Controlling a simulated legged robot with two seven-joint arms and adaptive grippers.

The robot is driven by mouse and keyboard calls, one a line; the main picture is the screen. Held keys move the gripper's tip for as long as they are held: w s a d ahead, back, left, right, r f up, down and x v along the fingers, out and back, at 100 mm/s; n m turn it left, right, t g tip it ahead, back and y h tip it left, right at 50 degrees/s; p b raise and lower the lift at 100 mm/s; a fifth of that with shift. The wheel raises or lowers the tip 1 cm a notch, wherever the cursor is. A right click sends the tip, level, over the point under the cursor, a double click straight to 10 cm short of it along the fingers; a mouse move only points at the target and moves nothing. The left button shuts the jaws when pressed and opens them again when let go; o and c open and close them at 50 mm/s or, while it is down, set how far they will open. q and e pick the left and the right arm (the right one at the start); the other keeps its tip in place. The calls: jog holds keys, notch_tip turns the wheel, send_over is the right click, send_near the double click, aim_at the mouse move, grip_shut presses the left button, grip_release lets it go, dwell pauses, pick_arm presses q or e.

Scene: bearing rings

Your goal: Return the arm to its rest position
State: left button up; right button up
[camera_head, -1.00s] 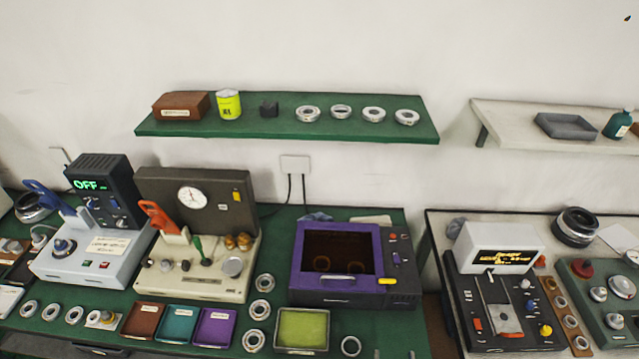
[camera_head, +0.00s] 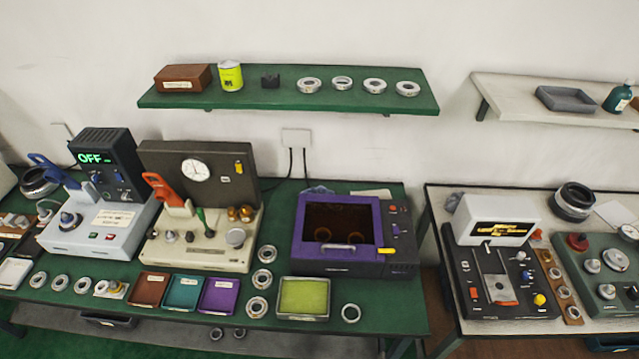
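Neither of my grippers nor my arms shows in the head view, so their pose and hold cannot be seen. Bearing rings lie on the green bench (camera_head: 390,310): a row at the front left, including one ring (camera_head: 60,283), a short column with one ring (camera_head: 258,307) right of the coloured trays, and a dark-rimmed ring (camera_head: 351,313) at the front right. Several more rings, one of them at the left of its row (camera_head: 309,86), stand on the green wall shelf (camera_head: 290,103).
Brown (camera_head: 149,287), teal (camera_head: 183,292) and purple (camera_head: 219,296) trays and a yellow-green tray (camera_head: 303,297) line the bench front. Behind stand a light-blue machine (camera_head: 95,235), a beige gauge machine (camera_head: 200,245) and a purple-framed oven (camera_head: 340,265). A gap separates the right bench (camera_head: 440,215).

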jog(key=s+d+f+m+g+y+b, duration=0.1)
jog(key=s+f+m+g, duration=0.9)
jog(key=s+f+m, duration=1.3)
notch_tip(320, 180, down, 6)
jog(key=shift+s+d+g+y+b, duration=0.3)
jog(key=shift+s+g+y+b, duration=0.1)
jog(key=shift+s, duration=0.85)
